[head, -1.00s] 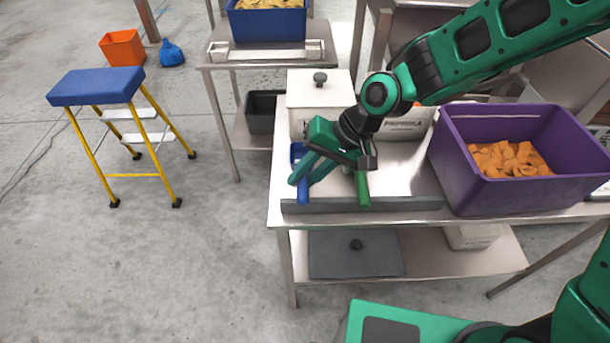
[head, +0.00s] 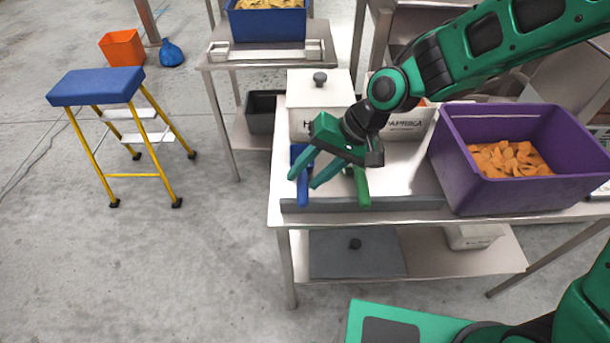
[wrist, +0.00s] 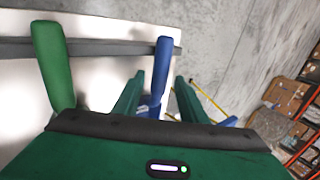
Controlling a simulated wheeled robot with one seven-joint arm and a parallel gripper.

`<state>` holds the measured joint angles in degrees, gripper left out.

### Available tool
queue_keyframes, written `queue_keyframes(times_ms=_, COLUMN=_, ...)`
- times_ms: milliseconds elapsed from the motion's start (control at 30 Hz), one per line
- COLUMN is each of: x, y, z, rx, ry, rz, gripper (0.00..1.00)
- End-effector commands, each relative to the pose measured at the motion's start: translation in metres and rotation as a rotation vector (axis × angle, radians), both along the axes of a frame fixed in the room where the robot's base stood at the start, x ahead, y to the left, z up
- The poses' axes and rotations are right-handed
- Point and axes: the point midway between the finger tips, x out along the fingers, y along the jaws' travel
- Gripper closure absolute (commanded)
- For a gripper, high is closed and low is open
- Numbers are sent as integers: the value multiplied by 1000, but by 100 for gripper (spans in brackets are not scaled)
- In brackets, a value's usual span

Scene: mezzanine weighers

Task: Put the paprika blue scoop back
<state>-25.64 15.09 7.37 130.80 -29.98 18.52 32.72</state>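The blue scoop (head: 303,190) lies at the left end of the steel table, its handle reaching over the dark front rail. In the wrist view its blue handle (wrist: 161,65) shows between my two fingers, with space on both sides. My gripper (head: 302,181) is open above the scoop; I cannot tell how close the fingertips are to the handle. The green scoop (head: 361,187) lies to the right, also across the rail. It also shows in the wrist view (wrist: 52,65). The white paprika tub (head: 405,127) stands behind, partly hidden by my arm.
A lidded white tub (head: 305,92), its label starting with H, stands left of the paprika tub. A purple crate (head: 520,193) of orange pieces fills the table's right side. A grey lid (head: 355,262) lies on the lower shelf. A blue-topped step stool (head: 95,86) stands left.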

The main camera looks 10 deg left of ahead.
Motion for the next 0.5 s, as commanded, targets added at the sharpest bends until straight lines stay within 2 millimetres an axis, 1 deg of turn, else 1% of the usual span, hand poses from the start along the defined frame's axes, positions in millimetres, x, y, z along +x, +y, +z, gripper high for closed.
queue_keyframes(times_ms=33, x=2, y=-5, z=9, rx=2, ry=-4, rz=-3, gripper=62)
queue_keyframes(times_ms=300, x=9, y=-34, z=54, rx=3, ry=-4, rz=-3, gripper=62)
queue_keyframes(times_ms=500, x=12, y=-49, z=77, rx=2, ry=-3, rz=-3, gripper=62)
